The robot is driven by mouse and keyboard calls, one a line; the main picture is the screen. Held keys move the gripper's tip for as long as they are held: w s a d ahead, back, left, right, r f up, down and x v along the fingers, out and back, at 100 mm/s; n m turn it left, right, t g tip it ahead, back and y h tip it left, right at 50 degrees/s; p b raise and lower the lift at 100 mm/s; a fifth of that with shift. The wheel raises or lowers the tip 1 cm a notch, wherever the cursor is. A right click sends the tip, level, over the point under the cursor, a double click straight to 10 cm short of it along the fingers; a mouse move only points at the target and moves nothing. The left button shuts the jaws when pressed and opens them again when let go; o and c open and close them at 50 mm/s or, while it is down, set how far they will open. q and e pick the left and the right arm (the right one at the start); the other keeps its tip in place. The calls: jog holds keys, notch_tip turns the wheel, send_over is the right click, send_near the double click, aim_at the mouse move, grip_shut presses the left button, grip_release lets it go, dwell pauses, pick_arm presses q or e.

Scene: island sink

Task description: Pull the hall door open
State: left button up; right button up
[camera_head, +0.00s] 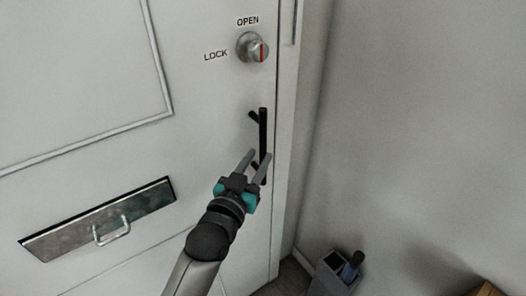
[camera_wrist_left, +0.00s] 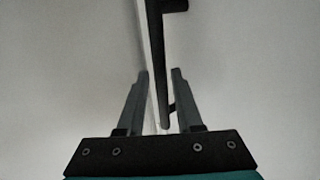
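The white hall door (camera_head: 100,100) fills the left of the head view and appears shut against its frame. Its black vertical bar handle (camera_head: 263,125) stands off the door near the right edge. The handle also shows in the wrist view (camera_wrist_left: 153,50), running down between the fingers. My left gripper (camera_head: 257,155) is open at the lower part of the handle, one finger on each side in the wrist view. The left fingertip is close to the bar; I cannot tell whether it touches. My right gripper is out of view.
A round lock knob (camera_head: 252,47) labelled OPEN and LOCK is above the handle. A metal mail slot (camera_head: 70,228) is lower left. A plain wall (camera_head: 420,130) is on the right, with a grey bin (camera_head: 330,277) at its foot and a brown object (camera_head: 489,290) in the corner.

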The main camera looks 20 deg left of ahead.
aim_at(261, 153)
pick_arm(q)
jog(key=shift+w+d, duration=0.1)
jog(key=shift+w, duration=1.7)
grip_shut()
